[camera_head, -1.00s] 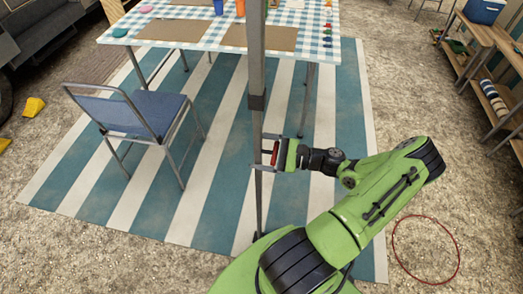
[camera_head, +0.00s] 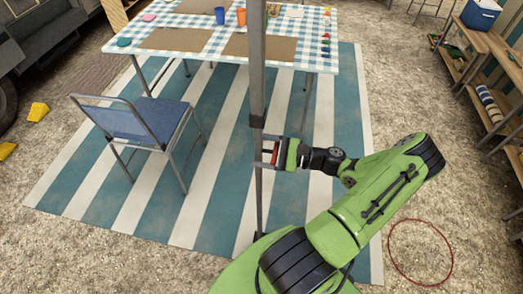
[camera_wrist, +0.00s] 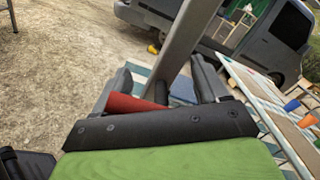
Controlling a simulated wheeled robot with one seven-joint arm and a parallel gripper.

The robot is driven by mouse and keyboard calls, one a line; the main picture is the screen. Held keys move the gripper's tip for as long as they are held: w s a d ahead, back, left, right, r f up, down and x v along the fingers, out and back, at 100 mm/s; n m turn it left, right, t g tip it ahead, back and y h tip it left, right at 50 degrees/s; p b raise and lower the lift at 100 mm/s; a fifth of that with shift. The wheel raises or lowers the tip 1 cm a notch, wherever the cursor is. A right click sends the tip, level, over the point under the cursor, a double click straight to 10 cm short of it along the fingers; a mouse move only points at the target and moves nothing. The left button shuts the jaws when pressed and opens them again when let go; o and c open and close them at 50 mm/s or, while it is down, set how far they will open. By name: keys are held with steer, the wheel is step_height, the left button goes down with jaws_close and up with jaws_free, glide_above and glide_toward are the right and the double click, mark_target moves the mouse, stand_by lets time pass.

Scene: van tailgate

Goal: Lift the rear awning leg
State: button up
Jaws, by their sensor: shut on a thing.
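The awning leg (camera_head: 258,75) is a grey upright pole in the middle of the head view, with a dark collar (camera_head: 257,121) partway up and a thinner section below. My green gripper (camera_head: 266,151) is shut on the thinner section, a little below the collar. In the wrist view the leg (camera_wrist: 184,45) rises tilted between the two fingers of my gripper (camera_wrist: 165,88). A red part (camera_wrist: 135,103) shows between the fingers. The leg's foot is near the mat's front edge, partly hidden by my arm.
A striped mat (camera_head: 215,185) covers the ground. A blue chair (camera_head: 145,120) stands left of the leg, and a table with a checked cloth (camera_head: 300,22) stands behind. A red hoop (camera_head: 420,252) lies on gravel at right, near wooden shelves (camera_head: 490,50).

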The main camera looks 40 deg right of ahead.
mark_target(261, 142)
step_height(261, 142, up, 6)
steer(key=p, duration=0.4)
steer(key=shift+r, duration=0.15)
steer(key=o, duration=1.4)
steer(key=shift+d, duration=0.1)
